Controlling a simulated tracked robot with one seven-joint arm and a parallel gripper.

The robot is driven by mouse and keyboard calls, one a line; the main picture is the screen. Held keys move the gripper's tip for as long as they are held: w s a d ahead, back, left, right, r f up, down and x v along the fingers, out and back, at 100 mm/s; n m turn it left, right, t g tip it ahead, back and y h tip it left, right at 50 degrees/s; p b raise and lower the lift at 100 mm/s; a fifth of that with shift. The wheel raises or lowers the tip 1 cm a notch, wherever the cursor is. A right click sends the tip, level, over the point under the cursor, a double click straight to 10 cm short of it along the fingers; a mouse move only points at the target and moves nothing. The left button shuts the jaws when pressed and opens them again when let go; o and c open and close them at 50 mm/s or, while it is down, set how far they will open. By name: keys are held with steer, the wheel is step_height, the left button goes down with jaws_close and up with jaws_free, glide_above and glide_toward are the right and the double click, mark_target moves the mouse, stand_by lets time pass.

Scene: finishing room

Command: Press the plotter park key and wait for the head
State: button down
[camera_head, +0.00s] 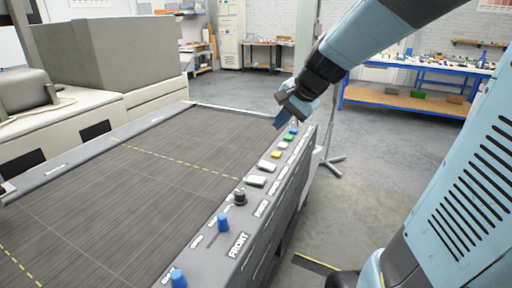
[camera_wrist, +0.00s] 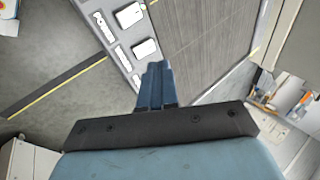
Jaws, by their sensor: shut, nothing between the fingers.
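The plotter (camera_head: 150,180) has a wide dark bed and a grey control panel (camera_head: 248,215) along its right edge. I cannot tell from the small labels which is the park key. My gripper (camera_head: 280,123) is shut and empty, over the far end of the panel. In the wrist view my closed fingers (camera_wrist: 157,68) point toward the panel edge, near a white key (camera_wrist: 145,47); contact cannot be told.
Blue knobs (camera_head: 222,222) and a black knob (camera_head: 240,197) stick up from the near part of the panel. A large grey box (camera_head: 110,55) stands on a light cabinet at the left. A blue workbench (camera_head: 420,100) is behind on the right. The concrete floor between is mostly open.

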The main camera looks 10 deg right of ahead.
steer(key=w+d+f+m+y, duration=0.1)
steer(key=w+f+m, duration=0.3)
steer(key=w, duration=0.5)
steer(key=m+t, duration=0.2)
steer(key=m, duration=0.5)
glide_above(278, 154)
step_height(278, 154, down, 4)
steer(key=shift+w+f, duration=0.1)
steer(key=shift+f, duration=0.05)
steer(key=shift+f, duration=4.4)
steer(key=shift+f, duration=0.85)
steer(key=shift+r, duration=0.95)
steer(key=shift+r, duration=0.1)
